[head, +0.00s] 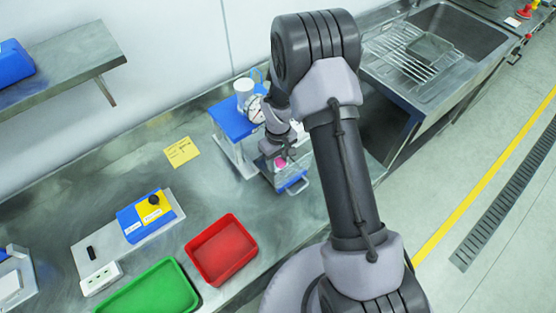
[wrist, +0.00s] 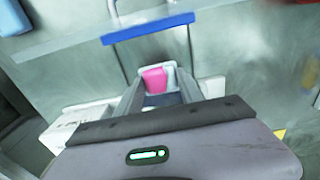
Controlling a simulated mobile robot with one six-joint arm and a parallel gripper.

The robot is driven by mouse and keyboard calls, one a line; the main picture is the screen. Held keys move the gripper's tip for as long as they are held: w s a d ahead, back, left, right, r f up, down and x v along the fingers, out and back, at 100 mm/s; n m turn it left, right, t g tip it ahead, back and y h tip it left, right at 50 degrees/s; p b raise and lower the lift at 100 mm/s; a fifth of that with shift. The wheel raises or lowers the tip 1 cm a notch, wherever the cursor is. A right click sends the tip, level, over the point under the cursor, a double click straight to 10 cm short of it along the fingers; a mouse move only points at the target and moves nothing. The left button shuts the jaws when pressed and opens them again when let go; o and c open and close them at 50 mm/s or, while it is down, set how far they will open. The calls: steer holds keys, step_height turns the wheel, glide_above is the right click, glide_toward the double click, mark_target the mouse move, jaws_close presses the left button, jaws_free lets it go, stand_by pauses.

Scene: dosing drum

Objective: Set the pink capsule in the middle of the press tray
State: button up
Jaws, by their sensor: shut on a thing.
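The pink capsule (head: 281,163) shows just below my gripper (head: 284,157) in the head view. In the wrist view the pink capsule (wrist: 154,80) lies between the two finger ends of my gripper (wrist: 158,88), which is shut on it. The press (head: 236,122) has a blue top and a dial gauge, and stands just left of my wrist. The press tray (head: 299,186), with a handle at its front, is low under my gripper and partly hidden by it. I cannot tell whether the capsule touches the tray.
A red bin (head: 222,250) and a green bin (head: 150,292) stand at the front of the bench. A blue and yellow block (head: 146,216) sits on a plate to the left. A yellow note (head: 182,152) lies behind. A sink (head: 455,40) is at the back right.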

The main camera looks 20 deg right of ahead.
steer(key=o, duration=1.3)
steer(key=shift+f, duration=0.15)
step_height(320, 180, up, 15)
steer(key=p, duration=0.3)
step_height(320, 180, up, 12)
steer(key=m+t, duration=0.2)
steer(key=m, duration=0.1)
glide_above(278, 164)
steer(key=s+a, duration=0.1)
steer(key=s, duration=0.3)
steer(key=s+a+r+m+t, duration=0.1)
steer(key=s+r+m, duration=0.1)
steer(key=s, duration=0.4)
steer(key=s+a+r+m+t+y, duration=0.1)
steer(key=s+r+m, duration=0.1)
steer(key=s+r, duration=0.3)
steer(key=s+r+m+t+y, duration=0.1)
steer(key=s+r, duration=0.3)
steer(key=s, duration=0.4)
steer(key=shift+a+r+m+t, duration=0.2)
steer(key=shift+a+m+t, duration=0.2)
steer(key=shift+m, duration=0.1)
